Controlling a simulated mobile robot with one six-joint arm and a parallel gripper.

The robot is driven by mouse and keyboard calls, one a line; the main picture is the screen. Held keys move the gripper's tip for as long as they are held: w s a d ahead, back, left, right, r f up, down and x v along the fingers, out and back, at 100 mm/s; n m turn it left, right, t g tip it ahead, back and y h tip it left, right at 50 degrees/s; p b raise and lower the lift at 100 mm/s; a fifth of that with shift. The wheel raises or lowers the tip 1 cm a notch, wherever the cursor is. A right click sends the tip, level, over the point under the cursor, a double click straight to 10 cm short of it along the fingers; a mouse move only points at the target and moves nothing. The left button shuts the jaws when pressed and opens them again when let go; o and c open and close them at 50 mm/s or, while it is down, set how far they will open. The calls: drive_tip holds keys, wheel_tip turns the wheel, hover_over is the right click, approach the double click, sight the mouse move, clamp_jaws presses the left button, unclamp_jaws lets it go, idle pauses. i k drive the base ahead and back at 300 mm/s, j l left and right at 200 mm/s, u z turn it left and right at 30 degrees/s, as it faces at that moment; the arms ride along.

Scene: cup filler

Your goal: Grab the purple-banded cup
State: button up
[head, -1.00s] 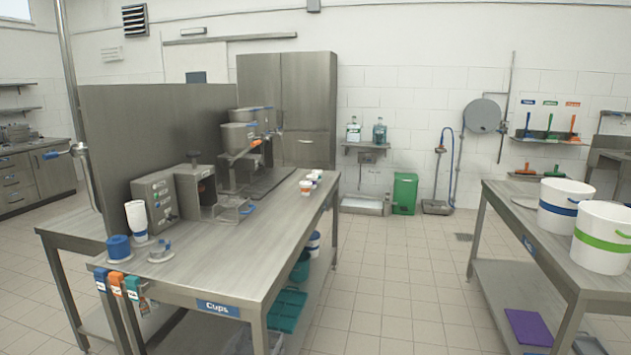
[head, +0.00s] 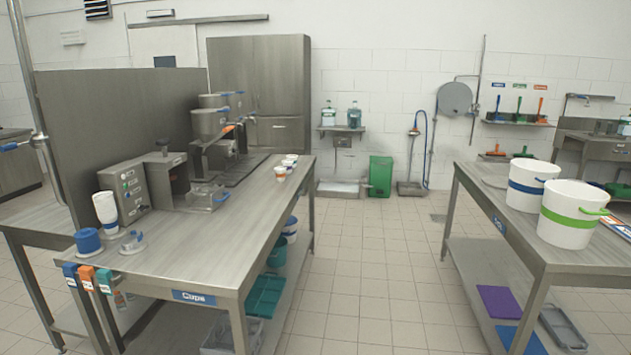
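A few small white cups stand in a short row near the far right edge of the steel table labelled "Cups" (head: 225,245). The nearest cup (head: 280,173) seems to have an orange-brown band. Two more cups, a middle one (head: 287,164) and a far one (head: 292,158), stand close behind it and partly overlap. Their bands are too small to make out, so I cannot tell which cup is purple-banded. My gripper is not in view.
A filling machine (head: 209,125) and control box (head: 122,188) stand on the table's left side. A second table (head: 490,195) at right holds a blue-banded bucket (head: 528,186) and a green-banded bucket (head: 573,214). The tiled floor (head: 365,255) between the tables is clear.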

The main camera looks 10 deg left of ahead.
sight(287, 163)
drive_tip(key=i, duration=2.65)
drive_tip(key=i+u, duration=0.2)
drive_tip(key=i, duration=0.4)
drive_tip(key=i+u, duration=0.15)
drive_tip(key=i, duration=0.4)
drive_tip(key=i+l+u, duration=0.2)
drive_tip(key=i, duration=0.4)
drive_tip(key=i+l+u, duration=0.2)
drive_tip(key=i, duration=0.35)
drive_tip(key=i+j+u, duration=0.1)
drive_tip(key=u, duration=0.3)
drive_tip(key=i+u, duration=0.4)
drive_tip(key=i+l+u, duration=0.1)
drive_tip(key=u, duration=0.35)
drive_tip(key=i+l+u, duration=0.15)
drive_tip(key=u, duration=0.25)
drive_tip(key=i, duration=0.1)
